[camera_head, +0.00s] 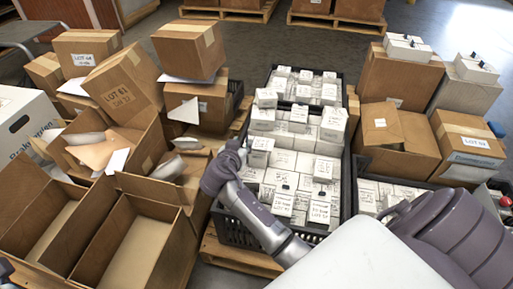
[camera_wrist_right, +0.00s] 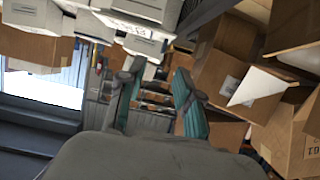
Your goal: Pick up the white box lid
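A white box (camera_head: 22,125) with printed lettering and a dark hand hole stands at the far left of the head view, cut off by the picture edge. Its pale top (camera_head: 10,101) looks like a lid, but I cannot tell where lid and box part. My right gripper (camera_head: 222,170) is over the middle, between the open cartons and the black crate, well to the right of the white box. In the right wrist view its two teal-padded fingers (camera_wrist_right: 160,95) stand apart with nothing between them.
Open brown cartons (camera_head: 135,240) fill the left front, with stacked cartons (camera_head: 122,85) behind. A black crate (camera_head: 235,232) of small white boxes stands on a pallet (camera_head: 240,260) beside my right arm. More cartons (camera_head: 395,145) stand on the right. Grey floor (camera_head: 290,48) is clear behind.

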